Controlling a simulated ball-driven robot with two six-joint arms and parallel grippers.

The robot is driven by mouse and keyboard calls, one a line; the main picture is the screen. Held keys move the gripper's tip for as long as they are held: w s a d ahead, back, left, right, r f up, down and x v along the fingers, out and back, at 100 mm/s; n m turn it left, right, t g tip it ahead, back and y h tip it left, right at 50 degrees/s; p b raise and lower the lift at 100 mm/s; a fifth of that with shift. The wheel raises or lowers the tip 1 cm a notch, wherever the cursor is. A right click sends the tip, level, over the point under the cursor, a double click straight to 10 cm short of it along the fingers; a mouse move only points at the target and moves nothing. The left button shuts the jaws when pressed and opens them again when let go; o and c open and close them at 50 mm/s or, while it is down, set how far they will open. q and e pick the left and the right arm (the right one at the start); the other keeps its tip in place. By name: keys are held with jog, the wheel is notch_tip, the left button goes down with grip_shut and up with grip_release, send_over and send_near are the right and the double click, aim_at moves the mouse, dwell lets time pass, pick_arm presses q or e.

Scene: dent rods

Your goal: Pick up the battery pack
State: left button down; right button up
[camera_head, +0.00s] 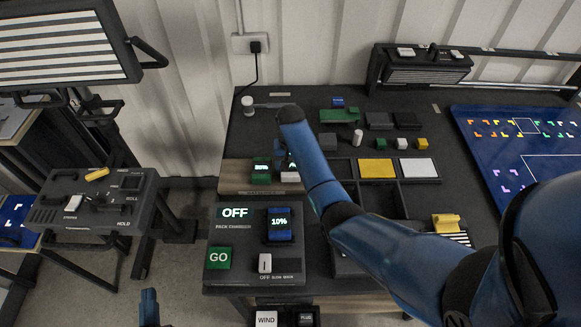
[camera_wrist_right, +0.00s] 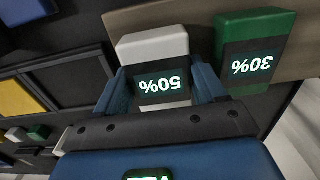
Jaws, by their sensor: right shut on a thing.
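My right gripper (camera_wrist_right: 163,88) has its two blue fingers closed on either side of a white battery pack (camera_wrist_right: 153,45) whose screen reads 50%. In the head view the white pack (camera_head: 290,177) shows beside the arm, which hides most of the gripper. Whether the pack is lifted off the wooden strip, I cannot tell. A green battery pack (camera_wrist_right: 262,40) reading 30% stands next to it, outside the fingers. A blue battery pack (camera_head: 279,226) reading 10% sits in the charger panel. Only a blue tip of my left gripper (camera_head: 149,306) shows at the bottom edge.
The charger panel (camera_head: 235,272) reads OFF and has a green GO button (camera_head: 219,258) and a white switch (camera_head: 265,263). A tray with yellow (camera_head: 377,168) and white compartments lies to the right. Small blocks stand behind. A blue marked board (camera_head: 520,150) is at far right.

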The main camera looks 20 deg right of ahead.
notch_tip(320, 180, up, 7)
jog(key=shift+w+r+b, duration=0.1)
jog(key=shift+b, duration=0.35)
notch_tip(320, 180, up, 3)
jog(key=shift+f+p, duration=0.1)
jog(key=shift+p, duration=0.5)
notch_tip(320, 180, up, 9)
jog(key=p, duration=0.8)
jog(key=shift+s, duration=0.2)
